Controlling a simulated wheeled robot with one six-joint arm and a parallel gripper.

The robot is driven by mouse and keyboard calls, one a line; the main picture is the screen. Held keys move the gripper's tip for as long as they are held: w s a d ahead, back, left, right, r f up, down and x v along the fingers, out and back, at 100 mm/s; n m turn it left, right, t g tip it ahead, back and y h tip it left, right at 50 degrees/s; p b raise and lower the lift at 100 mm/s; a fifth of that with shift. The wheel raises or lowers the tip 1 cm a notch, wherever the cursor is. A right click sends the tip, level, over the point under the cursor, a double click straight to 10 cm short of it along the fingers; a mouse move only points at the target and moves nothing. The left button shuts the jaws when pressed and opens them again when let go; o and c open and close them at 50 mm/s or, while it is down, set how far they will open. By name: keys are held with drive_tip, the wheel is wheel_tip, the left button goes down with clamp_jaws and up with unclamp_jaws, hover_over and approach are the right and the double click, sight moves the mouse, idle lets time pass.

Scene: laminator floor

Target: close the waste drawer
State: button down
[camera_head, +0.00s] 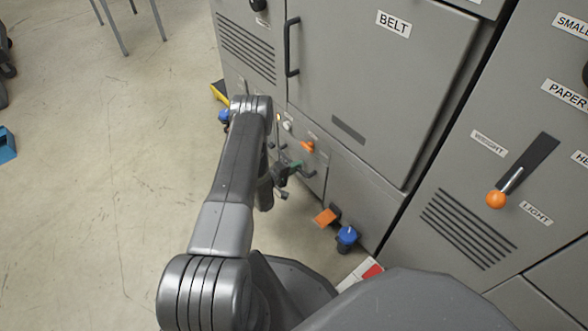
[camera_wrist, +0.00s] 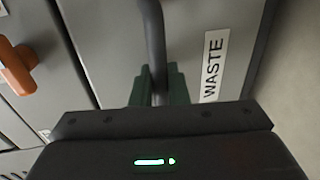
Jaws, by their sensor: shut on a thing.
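The waste drawer's grey front (camera_wrist: 110,45) fills the middle of the wrist view and bears a white WASTE label (camera_wrist: 213,65). A dark bar handle (camera_wrist: 153,30) runs along this front. My gripper (camera_wrist: 159,85) has its green fingers on either side of the handle and is shut on it. In the head view my gripper (camera_head: 285,173) is low at the grey machine's front, partly hidden by my arm. How far the drawer stands out from the machine cannot be told.
An orange knob (camera_head: 308,146) sits close above my gripper; it also shows in the wrist view (camera_wrist: 18,65). An orange flap (camera_head: 325,217) and a blue knob (camera_head: 347,236) are low to the right. An orange-tipped lever (camera_head: 496,199) is farther right. The floor at left is mostly clear.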

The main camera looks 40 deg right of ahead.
drive_tip(key=c, duration=1.5)
unclamp_jaws()
drive_tip(key=shift+d, duration=0.25)
drive_tip(key=shift+a, duration=0.1)
drive_tip(key=p+v, duration=0.3)
drive_tip(key=v, duration=1)
drive_tip(key=shift+a+p, duration=0.3)
drive_tip(key=shift+p, duration=0.1)
drive_tip(key=shift+r, duration=0.1)
drive_tip(key=b+x, duration=0.4)
drive_tip(key=x, duration=1)
drive_tip(key=shift+a+r+p, duration=0.1)
drive_tip(key=shift+a+p, duration=0.4)
drive_tip(key=shift+a, duration=0.25)
drive_tip(key=shift+s+a, duration=0.1)
drive_tip(key=shift+a, duration=0.45)
drive_tip(key=shift+d, duration=0.1)
